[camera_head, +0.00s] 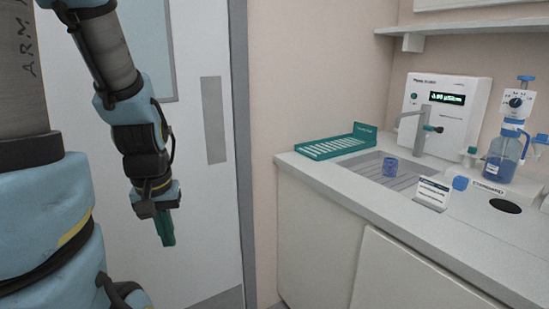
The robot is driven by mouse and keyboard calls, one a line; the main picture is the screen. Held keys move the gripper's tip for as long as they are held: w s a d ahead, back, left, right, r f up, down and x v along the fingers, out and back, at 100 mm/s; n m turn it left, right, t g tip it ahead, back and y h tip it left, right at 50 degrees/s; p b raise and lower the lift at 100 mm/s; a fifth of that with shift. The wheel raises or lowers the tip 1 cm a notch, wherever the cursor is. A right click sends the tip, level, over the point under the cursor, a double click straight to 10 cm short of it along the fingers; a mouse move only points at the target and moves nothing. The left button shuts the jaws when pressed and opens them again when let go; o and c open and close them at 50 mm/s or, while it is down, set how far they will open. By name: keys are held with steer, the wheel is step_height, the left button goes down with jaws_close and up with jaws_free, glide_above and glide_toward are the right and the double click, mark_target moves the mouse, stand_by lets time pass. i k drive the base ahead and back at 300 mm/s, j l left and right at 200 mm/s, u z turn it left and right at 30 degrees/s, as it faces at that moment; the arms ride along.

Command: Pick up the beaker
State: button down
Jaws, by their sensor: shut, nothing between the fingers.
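A small blue, see-through beaker (390,167) stands in the grey ribbed sink area on the counter, below the tap of the white water unit. My gripper (168,241) hangs at the left, in front of the door, pointing down. Its green fingers are together with nothing between them. It is well to the left of the counter and far from the beaker.
The counter (419,225) runs along the right. On it are a green rack (338,145), the white water unit (462,115), a small white sign (432,194), a blue dispenser bottle (503,155) and a dark round hole (505,206). A shelf (470,28) hangs above. The door (205,200) is behind my arm.

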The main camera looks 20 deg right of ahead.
mark_target(390, 162)
steer(key=z, duration=1.25)
steer(key=i+l+u, duration=0.25)
steer(key=i+u, duration=0.1)
steer(key=i, duration=0.5)
